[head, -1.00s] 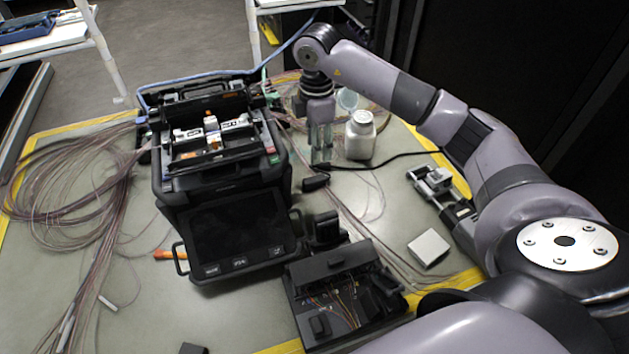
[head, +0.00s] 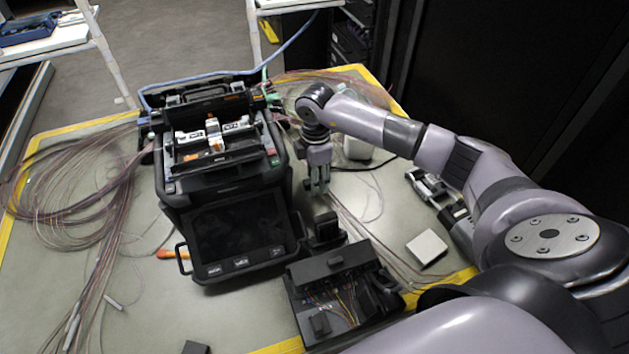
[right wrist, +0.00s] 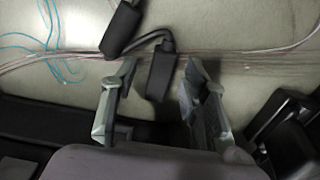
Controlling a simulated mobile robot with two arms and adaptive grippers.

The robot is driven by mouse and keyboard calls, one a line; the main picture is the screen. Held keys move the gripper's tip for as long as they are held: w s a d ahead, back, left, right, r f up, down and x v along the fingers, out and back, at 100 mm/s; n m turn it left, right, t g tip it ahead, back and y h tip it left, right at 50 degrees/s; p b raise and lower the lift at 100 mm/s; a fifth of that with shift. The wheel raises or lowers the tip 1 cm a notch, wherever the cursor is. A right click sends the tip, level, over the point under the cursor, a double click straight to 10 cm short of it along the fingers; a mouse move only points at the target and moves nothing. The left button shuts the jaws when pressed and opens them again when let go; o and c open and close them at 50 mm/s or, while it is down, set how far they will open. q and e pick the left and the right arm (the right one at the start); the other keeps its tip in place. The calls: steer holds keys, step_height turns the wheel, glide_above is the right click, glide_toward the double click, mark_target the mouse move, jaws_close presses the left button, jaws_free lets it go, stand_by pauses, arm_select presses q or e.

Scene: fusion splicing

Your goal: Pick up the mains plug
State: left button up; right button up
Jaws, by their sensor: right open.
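My right gripper (head: 317,190) is open, pointing down at the mat just right of the splicer. In the right wrist view, a black plug-like block (right wrist: 160,74) with a dark cable at its top lies between the open fingers (right wrist: 160,66), with a gap on both sides. It looks like the mains plug. A second black piece (right wrist: 122,28) lies beside it, up and to the left, near the same cable. In the head view my right gripper and wrist hide most of this spot. My left gripper is not in view.
The black fusion splicer (head: 235,225) stands left of my right gripper. A small white box (head: 427,247) lies right. Thin fibres run across the mat.

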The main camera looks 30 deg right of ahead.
steer(key=shift+c, duration=0.2)
jaws_close()
steer(key=shift+r, duration=0.15)
stand_by(0.4)
